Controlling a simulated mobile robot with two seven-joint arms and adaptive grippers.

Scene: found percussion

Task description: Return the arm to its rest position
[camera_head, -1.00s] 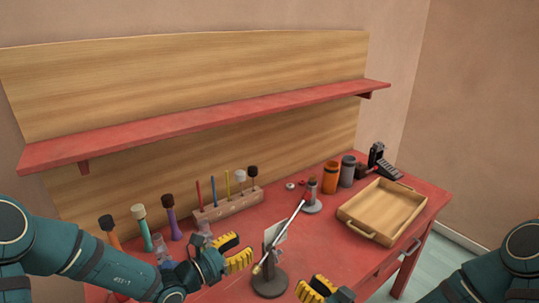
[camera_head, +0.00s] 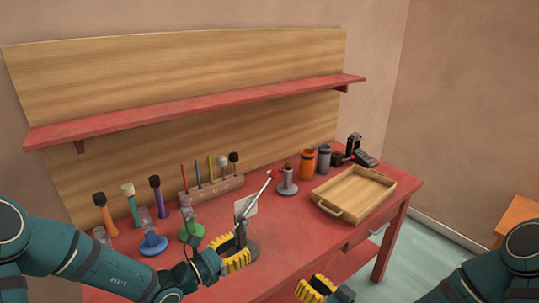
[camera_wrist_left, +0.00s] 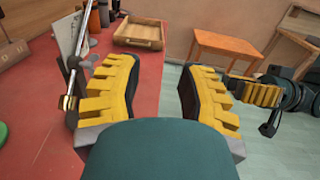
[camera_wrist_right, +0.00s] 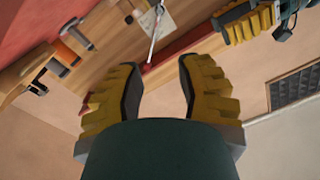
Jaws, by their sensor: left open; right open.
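My left gripper (camera_head: 236,258) is open and empty, low in the head view, in front of the bench's near edge area and overlapping the base of a dark stand (camera_head: 252,247) in the picture. Its spread yellow fingers show in the left wrist view (camera_wrist_left: 160,80), with nothing between them. My right gripper (camera_head: 316,288) is open and empty at the bottom of the head view. Its fingers show apart in the right wrist view (camera_wrist_right: 160,75). I cannot tell exactly how far either gripper is from the bench.
A red bench (camera_head: 285,225) carries a wooden tray (camera_head: 352,193), an orange canister (camera_head: 307,165), a block of sticks (camera_head: 213,188), and stands with blue (camera_head: 153,248) and green bases. A red shelf (camera_head: 200,110) runs above.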

